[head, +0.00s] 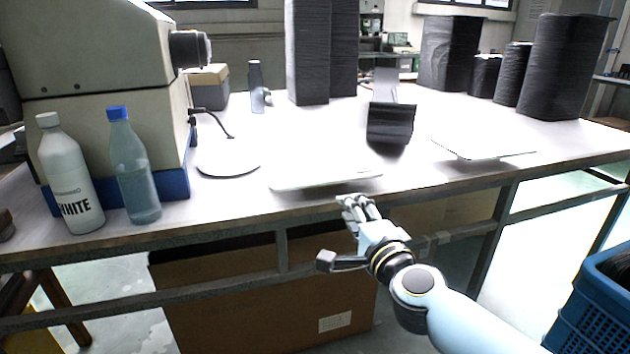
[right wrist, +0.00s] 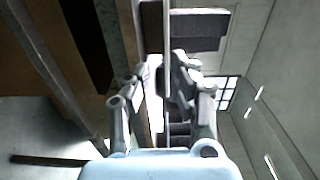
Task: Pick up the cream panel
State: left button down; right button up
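A thin cream-white panel (head: 325,181) lies flat near the front edge of the table, its front edge toward me. My right gripper (head: 355,203) is just in front of the table edge, slightly below the right part of the panel. In the right wrist view the two fingers of the right gripper (right wrist: 166,68) are apart, with a thin pale edge between them. I cannot tell whether that edge is the panel or the tabletop. No contact with the panel is clear. My left gripper is not in view.
A second pale panel (head: 485,149) lies further right on the table (head: 265,118). A white bottle (head: 72,180) and a blue-capped bottle (head: 134,175) stand left. A dark curved holder (head: 390,122) stands behind the panel. A cardboard box (head: 250,310) sits below.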

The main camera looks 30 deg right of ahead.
aim_at(332, 183)
jog(key=x, duration=0.6)
jog(key=r+b+x, duration=0.1)
jog(key=x, duration=0.2)
jog(key=shift+w, duration=0.65)
grip_shut()
dwell(0.4)
jog(key=shift+r, duration=0.1)
